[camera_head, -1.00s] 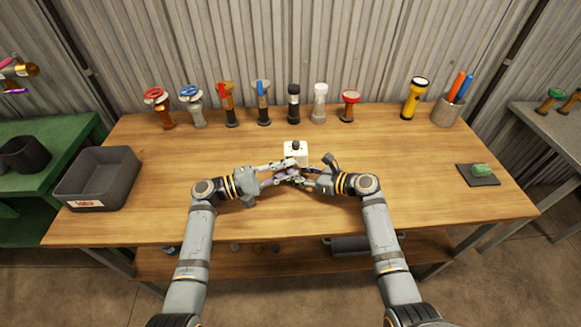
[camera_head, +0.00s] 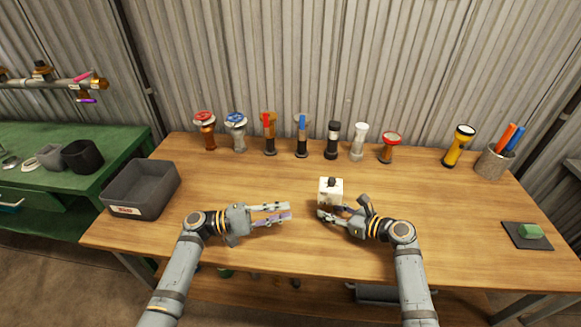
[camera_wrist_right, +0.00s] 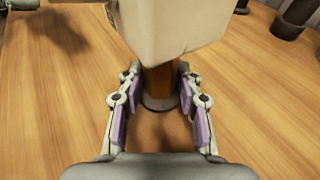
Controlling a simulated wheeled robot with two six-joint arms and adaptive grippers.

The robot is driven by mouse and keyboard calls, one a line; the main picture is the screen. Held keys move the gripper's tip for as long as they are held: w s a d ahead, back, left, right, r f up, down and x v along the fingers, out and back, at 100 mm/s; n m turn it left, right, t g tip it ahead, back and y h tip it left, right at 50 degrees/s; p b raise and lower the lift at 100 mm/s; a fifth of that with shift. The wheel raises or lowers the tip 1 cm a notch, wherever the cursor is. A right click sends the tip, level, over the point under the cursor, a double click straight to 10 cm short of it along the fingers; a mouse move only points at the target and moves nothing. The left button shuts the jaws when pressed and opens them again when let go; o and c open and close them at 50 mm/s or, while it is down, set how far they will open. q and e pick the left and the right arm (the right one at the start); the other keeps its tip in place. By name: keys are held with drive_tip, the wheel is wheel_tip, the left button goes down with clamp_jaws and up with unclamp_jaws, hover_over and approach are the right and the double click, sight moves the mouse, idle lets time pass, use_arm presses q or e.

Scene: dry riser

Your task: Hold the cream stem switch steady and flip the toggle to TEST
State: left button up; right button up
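The cream stem switch (camera_head: 330,190) is a cream box with a dark toggle (camera_head: 332,181) on top, upright near the middle of the bench. Which way the toggle leans is too small to tell. In the right wrist view the box (camera_wrist_right: 165,30) sits on a brown stem (camera_wrist_right: 160,85) with a dark round foot.
A row of valves and torches stands along the back, from the red-wheel valve (camera_head: 205,130) to the yellow torch (camera_head: 458,146). A grey bin (camera_head: 141,190) is at left. A green block (camera_head: 530,231) lies on a dark pad at right. The bench around the switch is clear.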

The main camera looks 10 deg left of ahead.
drive_tip(key=o, duration=0.3)
drive_tip(key=v, duration=1.1)
drive_tip(key=shift+s, duration=0.1)
drive_tip(key=shift+s+d+r, duration=0.2)
drive_tip(key=shift+d+r, duration=0.05)
drive_tip(key=shift+d, duration=0.1)
drive_tip(key=shift+s+f, duration=0.1)
